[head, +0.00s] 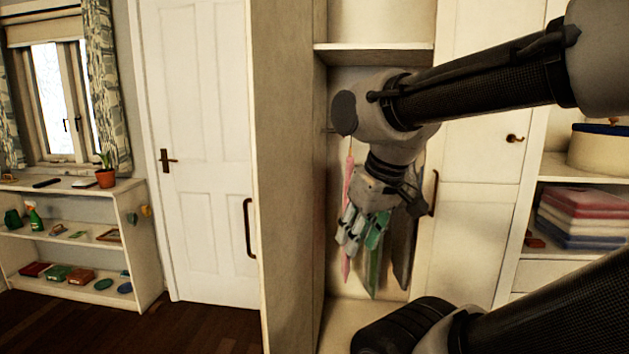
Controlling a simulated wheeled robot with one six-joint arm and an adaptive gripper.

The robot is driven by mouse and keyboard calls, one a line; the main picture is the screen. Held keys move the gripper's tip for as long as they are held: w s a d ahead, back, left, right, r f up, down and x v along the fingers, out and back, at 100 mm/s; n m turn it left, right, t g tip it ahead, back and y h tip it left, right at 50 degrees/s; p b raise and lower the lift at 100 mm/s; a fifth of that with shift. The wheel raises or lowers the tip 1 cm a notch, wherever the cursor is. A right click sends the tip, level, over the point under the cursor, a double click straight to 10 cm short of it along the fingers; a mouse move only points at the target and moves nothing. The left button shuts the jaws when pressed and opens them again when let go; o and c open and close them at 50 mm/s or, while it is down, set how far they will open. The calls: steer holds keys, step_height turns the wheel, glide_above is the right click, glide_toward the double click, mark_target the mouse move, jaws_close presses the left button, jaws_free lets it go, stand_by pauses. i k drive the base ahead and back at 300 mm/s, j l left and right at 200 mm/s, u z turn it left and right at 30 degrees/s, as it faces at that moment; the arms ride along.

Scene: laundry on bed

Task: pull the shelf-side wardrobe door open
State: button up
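The wardrobe stands in the middle of the head view. Its left door (285,190) stands open towards me, with a dark bar handle (249,228) on its outer face. To the right of the opening is a pale panelled door (480,230), beside the shelves at the right. A dark upright bar handle (434,193) shows near its left edge; this door looks shut. My gripper (358,242) points down in front of the wardrobe opening, left of that handle and apart from it. Its fingers overlap the clothes behind, so whether it is open is unclear.
Clothes (402,255) hang inside the wardrobe below a shelf (375,47). Folded laundry (585,217) and a round box (600,150) sit on the right shelves. A low shelf unit (140,240) and a white room door (205,120) are at left. Dark floor is clear there.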

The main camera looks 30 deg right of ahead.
mark_target(481, 173)
steer(key=i+j+z, duration=0.1)
steer(key=z, duration=0.35)
steer(key=i+j+z, duration=0.1)
steer(key=z, duration=0.3)
steer(key=i+j+z, duration=0.1)
steer(key=z, duration=0.35)
steer(key=i+j, duration=0.1)
steer(key=j, duration=0.25)
steer(key=i+j, duration=0.1)
steer(key=j, duration=0.65)
steer(key=i+j, duration=0.15)
steer(key=j, duration=0.2)
steer(key=k+l+z, duration=0.15)
steer(key=z, duration=0.85)
steer(key=j+z, duration=0.3)
steer(key=i+l, duration=0.05)
